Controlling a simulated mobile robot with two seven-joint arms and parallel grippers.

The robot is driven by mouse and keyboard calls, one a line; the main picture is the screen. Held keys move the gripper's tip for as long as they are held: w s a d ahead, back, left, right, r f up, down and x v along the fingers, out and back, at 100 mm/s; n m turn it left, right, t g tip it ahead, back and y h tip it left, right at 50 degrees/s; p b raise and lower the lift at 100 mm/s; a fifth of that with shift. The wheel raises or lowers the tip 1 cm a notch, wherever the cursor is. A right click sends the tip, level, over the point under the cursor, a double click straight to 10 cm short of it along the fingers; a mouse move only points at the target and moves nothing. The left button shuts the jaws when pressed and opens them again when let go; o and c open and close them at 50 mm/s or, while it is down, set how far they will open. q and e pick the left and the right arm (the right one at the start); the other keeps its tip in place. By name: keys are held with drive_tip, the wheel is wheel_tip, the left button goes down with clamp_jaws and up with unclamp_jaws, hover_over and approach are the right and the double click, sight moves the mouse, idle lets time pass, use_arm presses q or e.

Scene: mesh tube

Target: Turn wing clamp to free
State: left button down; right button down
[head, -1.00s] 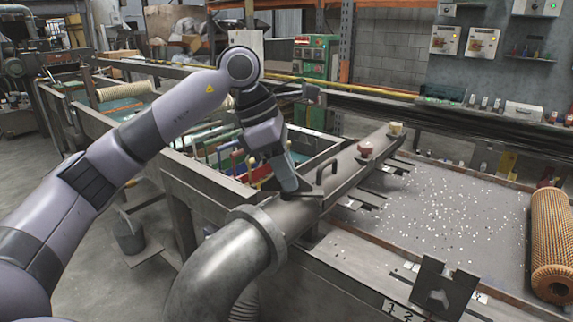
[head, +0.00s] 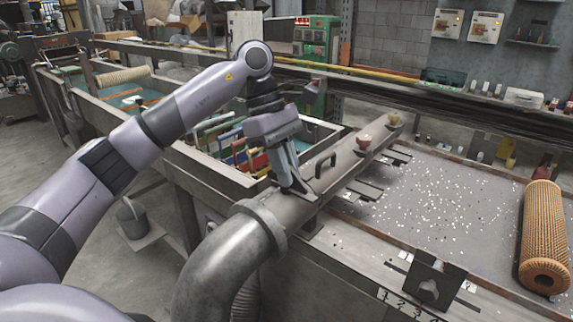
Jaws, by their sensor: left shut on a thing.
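My left gripper (head: 294,184) points down at the near end of the long grey duct (head: 345,172), just past its bent pipe. It is shut on a small part there, probably the wing clamp, which is mostly hidden by the fingers. A dark arched handle (head: 325,163) stands on the duct a little to the right of the fingers, apart from them. My right gripper is not in view.
The bent grey pipe (head: 225,262) rises in front. A red knob (head: 364,141) sits farther along the duct. A tray of coloured frames (head: 225,140) lies behind my left arm. An orange mesh roll (head: 544,235) lies at the right on a speckled bench (head: 440,200).

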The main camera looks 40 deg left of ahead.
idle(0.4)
use_arm(q)
drive_tip(key=c, duration=1.2)
unclamp_jaws()
drive_tip(key=shift+c, duration=0.2)
drive_tip(key=shift+r, duration=0.1)
drive_tip(key=shift+v, duration=3.5)
